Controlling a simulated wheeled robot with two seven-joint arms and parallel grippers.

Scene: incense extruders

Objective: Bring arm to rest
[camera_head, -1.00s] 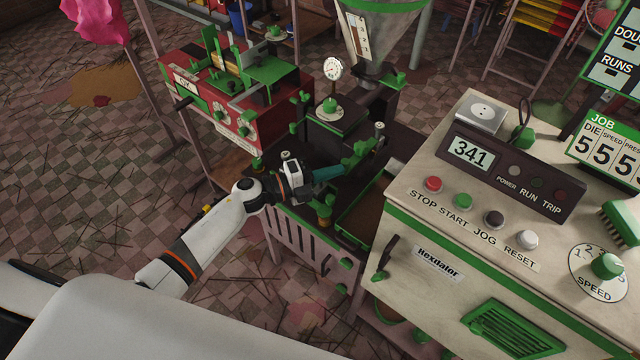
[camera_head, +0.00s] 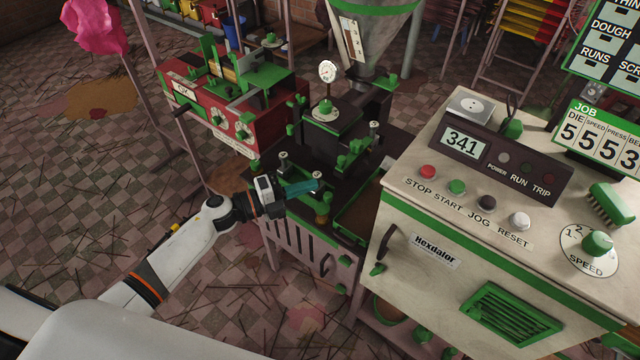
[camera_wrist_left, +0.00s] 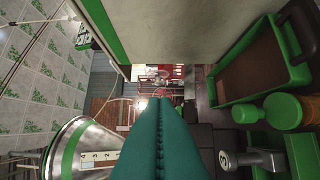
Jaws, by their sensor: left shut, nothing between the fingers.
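My left gripper (camera_head: 300,187) is in the middle of the head view, in front of the dark extruder (camera_head: 338,137) and just above its front bench. Its teal fingers are together and hold nothing; they also fill the lower middle of the left wrist view (camera_wrist_left: 155,145). The fingertips look close to a small silver-capped post (camera_head: 316,178), but I cannot tell whether they touch it. My left arm (camera_head: 180,250) reaches in from the lower left. My right gripper does not show.
A cream control cabinet (camera_head: 440,285) with a 341 display (camera_head: 462,143) stands to the right. A red machine (camera_head: 230,118) is at the back left, and a metal hopper (camera_head: 372,40) is above the extruder. A tray (camera_head: 352,215) lies beside the gripper. Floor at left is open.

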